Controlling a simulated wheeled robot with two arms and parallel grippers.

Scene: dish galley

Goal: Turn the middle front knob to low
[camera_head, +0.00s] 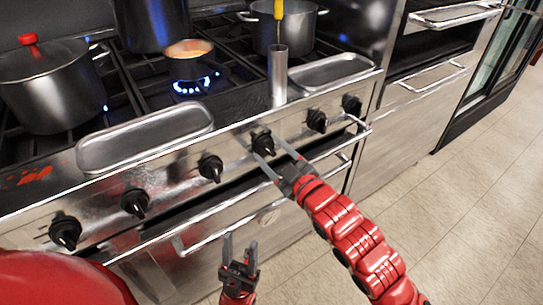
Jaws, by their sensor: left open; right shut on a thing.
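The black front knobs line the steel stove panel in a row. My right gripper (262,146) reaches up from the lower right, its two fingers on either side of a black knob (264,144), shut on it. This knob is right of the panel's middle, and its pointer setting is too small to read. The knob to its left (211,167) is free, as is the knob to its right (317,121). My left gripper (240,243) is open and empty, low in front of the oven door, its fingers pointing up.
A lidded pot (46,88) with a red knob, a small pan (189,49) over a blue flame and a pot (283,28) stand on the stove. Steel trays (145,137) lie along its front edge. An oven handle (210,238) runs below the knobs. The floor at right is clear.

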